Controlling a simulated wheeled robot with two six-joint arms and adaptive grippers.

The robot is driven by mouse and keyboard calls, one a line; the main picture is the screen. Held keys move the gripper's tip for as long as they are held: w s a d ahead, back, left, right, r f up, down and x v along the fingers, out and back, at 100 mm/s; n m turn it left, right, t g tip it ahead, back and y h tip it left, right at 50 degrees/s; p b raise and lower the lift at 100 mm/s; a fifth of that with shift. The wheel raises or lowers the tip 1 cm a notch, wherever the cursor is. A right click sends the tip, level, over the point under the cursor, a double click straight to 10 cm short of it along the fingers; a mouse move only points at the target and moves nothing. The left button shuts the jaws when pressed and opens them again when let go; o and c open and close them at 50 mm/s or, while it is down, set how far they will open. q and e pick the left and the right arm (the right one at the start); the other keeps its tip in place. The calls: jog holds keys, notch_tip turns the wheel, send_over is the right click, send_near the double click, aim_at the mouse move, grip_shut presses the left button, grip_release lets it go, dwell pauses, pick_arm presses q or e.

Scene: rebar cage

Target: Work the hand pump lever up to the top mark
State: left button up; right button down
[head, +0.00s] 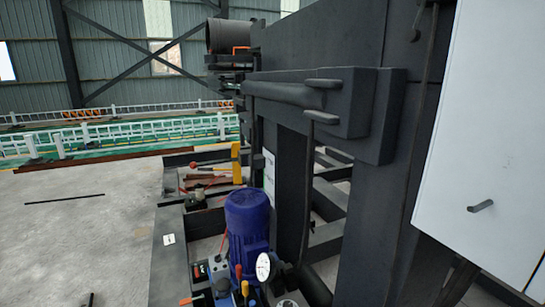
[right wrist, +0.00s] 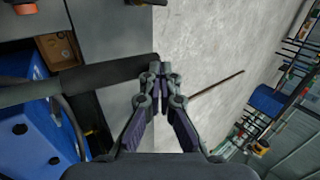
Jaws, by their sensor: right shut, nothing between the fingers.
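My right gripper (right wrist: 155,70) is shut and empty in the right wrist view. Its fingertips are beside the end of a thick dark bar (right wrist: 105,73), which comes in from the left. This bar may be the hand pump lever; I cannot tell for sure, nor whether the fingertips touch it. In the head view, a blue motor (head: 247,222) stands at bottom centre, with a round white gauge (head: 263,267) in front of it. No top mark can be made out. My left gripper is not in view.
A dark steel frame with thick beams (head: 315,98) fills the middle and right of the head view. A white cabinet door (head: 485,130) is at far right. Open concrete floor (head: 75,235) lies to the left. A blue housing (right wrist: 30,138) is at lower left in the wrist view.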

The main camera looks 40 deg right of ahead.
jog(key=shift+a+f+b, duration=0.1)
jog(key=shift+f+b, duration=0.5)
jog(key=shift+f, duration=0.05)
jog(key=shift+f+b, duration=0.6)
jog(key=shift+f, duration=0.1)
jog(key=shift+a+f+b, duration=0.1)
jog(key=shift+f+b, duration=0.5)
jog(key=shift+f, duration=0.1)
